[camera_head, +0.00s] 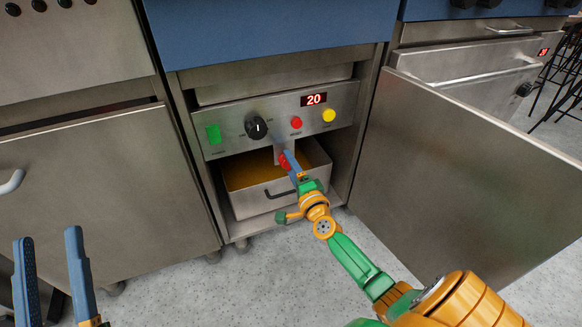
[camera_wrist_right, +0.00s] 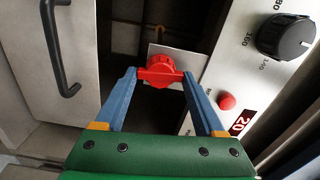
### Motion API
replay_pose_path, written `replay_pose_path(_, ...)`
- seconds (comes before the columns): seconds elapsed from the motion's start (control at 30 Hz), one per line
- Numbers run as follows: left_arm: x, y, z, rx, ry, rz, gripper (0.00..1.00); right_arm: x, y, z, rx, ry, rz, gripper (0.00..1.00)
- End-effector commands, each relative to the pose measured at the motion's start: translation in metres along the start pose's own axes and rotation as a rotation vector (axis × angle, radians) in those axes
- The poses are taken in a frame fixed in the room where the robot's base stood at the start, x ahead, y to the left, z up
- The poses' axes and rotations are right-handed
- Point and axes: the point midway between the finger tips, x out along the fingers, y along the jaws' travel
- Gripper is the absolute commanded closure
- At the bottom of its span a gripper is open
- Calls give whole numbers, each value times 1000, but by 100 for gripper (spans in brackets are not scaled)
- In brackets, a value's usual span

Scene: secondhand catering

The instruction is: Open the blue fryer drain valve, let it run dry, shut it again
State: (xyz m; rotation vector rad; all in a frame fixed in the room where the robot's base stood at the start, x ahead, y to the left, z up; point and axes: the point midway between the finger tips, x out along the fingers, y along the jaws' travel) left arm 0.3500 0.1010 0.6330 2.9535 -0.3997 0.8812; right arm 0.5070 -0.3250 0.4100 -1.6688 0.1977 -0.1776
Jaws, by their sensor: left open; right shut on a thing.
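The blue fryer (camera_head: 270,25) stands in the middle with its cabinet door (camera_head: 465,165) swung open to the right. Its red drain valve handle (camera_head: 283,162) sits below the control panel, above the drain pan (camera_head: 262,200), which holds yellow-brown oil. My right gripper (camera_head: 290,165) is shut on the handle. In the right wrist view the red handle (camera_wrist_right: 160,72) lies between the blue fingers, in front of a pale plate. Whether oil is flowing is hidden. My left gripper (camera_head: 50,255) is open and empty at the lower left, away from the fryer.
The control panel (camera_head: 232,122) carries a knob, a green switch, red and yellow buttons and a display reading 20. Steel cabinets stand on both sides. Dark stools (camera_head: 565,70) stand at the far right. The speckled floor in front is clear.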

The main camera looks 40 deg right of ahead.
Motion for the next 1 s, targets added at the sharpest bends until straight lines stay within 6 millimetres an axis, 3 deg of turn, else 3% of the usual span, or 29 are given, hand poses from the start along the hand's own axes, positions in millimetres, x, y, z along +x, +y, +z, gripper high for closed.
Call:
replay_pose_path(0.7, 0, 1, -9, 0, 47, 2, 50, 0, 1, 0, 72, 1, 1, 84)
replay_pose_path(0.73, 0, 1, -9, 0, 47, 2, 50, 0, 1, 0, 72, 1, 1, 26)
replay_pose_path(0.8, 0, 1, -9, 0, 47, 2, 50, 0, 1, 0, 72, 1, 1, 7)
replay_pose_path(0.83, 0, 1, -9, 0, 47, 2, 50, 0, 1, 0, 71, 1, 1, 0)
replay_pose_path(1.0, 0, 1, -9, 0, 47, 2, 50, 0, 0, 0, 71, 0, 0, 0)
